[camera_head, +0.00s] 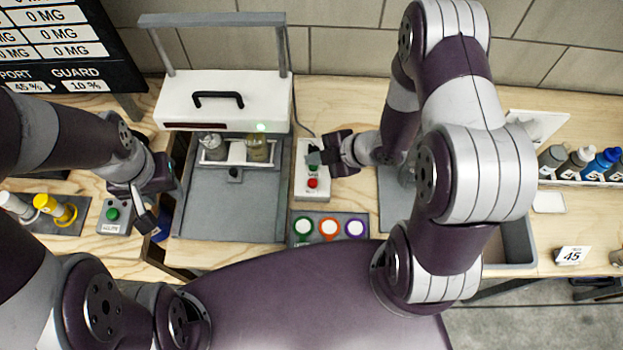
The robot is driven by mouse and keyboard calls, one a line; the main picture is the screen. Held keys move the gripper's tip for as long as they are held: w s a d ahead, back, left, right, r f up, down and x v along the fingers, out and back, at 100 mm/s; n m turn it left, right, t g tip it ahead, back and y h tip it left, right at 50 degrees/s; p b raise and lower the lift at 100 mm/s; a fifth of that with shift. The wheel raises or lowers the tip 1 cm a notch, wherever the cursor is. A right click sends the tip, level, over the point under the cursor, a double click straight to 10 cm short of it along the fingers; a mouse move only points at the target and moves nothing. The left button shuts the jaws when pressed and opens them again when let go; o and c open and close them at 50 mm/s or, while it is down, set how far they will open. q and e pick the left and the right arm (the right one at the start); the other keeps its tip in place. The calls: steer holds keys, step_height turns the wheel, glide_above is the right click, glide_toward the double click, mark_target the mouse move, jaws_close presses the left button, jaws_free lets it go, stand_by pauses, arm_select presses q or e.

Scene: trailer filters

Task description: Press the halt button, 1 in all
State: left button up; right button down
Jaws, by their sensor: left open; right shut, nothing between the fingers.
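A white control box (312,197) stands on the wooden bench, right of the machine. A red button (312,183) shows on its front half, uncovered. A green button sits behind it, partly hidden by my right gripper. Which one is the halt button I cannot read from the small labels. My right gripper (316,158) is shut and empty over the rear of the control box, just behind the red button. Whether it touches the box is unclear. My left gripper (148,208) is open and empty at the left, beside a small grey box with a green button (112,213).
A machine with a white raised hood (222,98) and two jars stands at centre left. A tray with green, orange and purple rings (329,228) lies in front of the control box. Several bottles (582,160) stand far right; a dark display (65,45) stands at the left.

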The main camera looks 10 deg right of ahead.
steer(key=f+b, duration=0.1)
steer(key=b, duration=0.6)
glide_above(316, 184)
step_height(316, 184, down, 7)
steer(key=shift+r, duration=0.1)
steer(key=shift+f+b, duration=0.5)
stand_by(1.2)
steer(key=shift+f+b, duration=0.3)
steer(key=shift+f, duration=0.1)
steer(key=shift+f+b, duration=0.4)
steer(key=shift+f, duration=0.1)
stand_by(0.5)
stand_by(0.4)
steer(key=shift+r+p, duration=0.9)
steer(key=shift+r, duration=0.05)
